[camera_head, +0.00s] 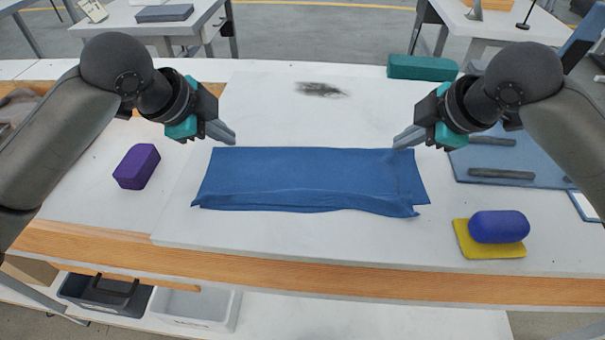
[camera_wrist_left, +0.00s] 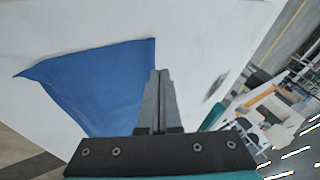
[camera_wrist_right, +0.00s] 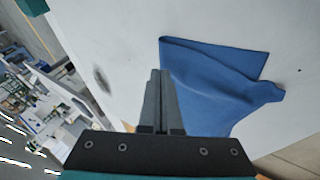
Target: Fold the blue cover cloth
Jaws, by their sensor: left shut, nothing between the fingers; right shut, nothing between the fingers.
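The blue cover cloth (camera_head: 305,180) lies as a long, wide strip on the white table top, doubled over, with a slightly uneven front edge and lower layers peeking out at its right end. My left gripper (camera_head: 231,138) is shut and empty by the cloth's far left corner. My right gripper (camera_head: 398,143) is shut and empty by its far right corner. The cloth also shows beside the fingers in the left wrist view (camera_wrist_left: 105,85) and in the right wrist view (camera_wrist_right: 215,85). Whether the fingertips touch the cloth I cannot tell.
A purple block (camera_head: 137,166) sits left of the cloth. A blue rounded object (camera_head: 498,226) rests on a yellow pad (camera_head: 470,245) at the right. A teal block (camera_head: 422,67) and a blue-grey mat with dark bars (camera_head: 530,158) lie at the right. A dark smudge marks the table behind.

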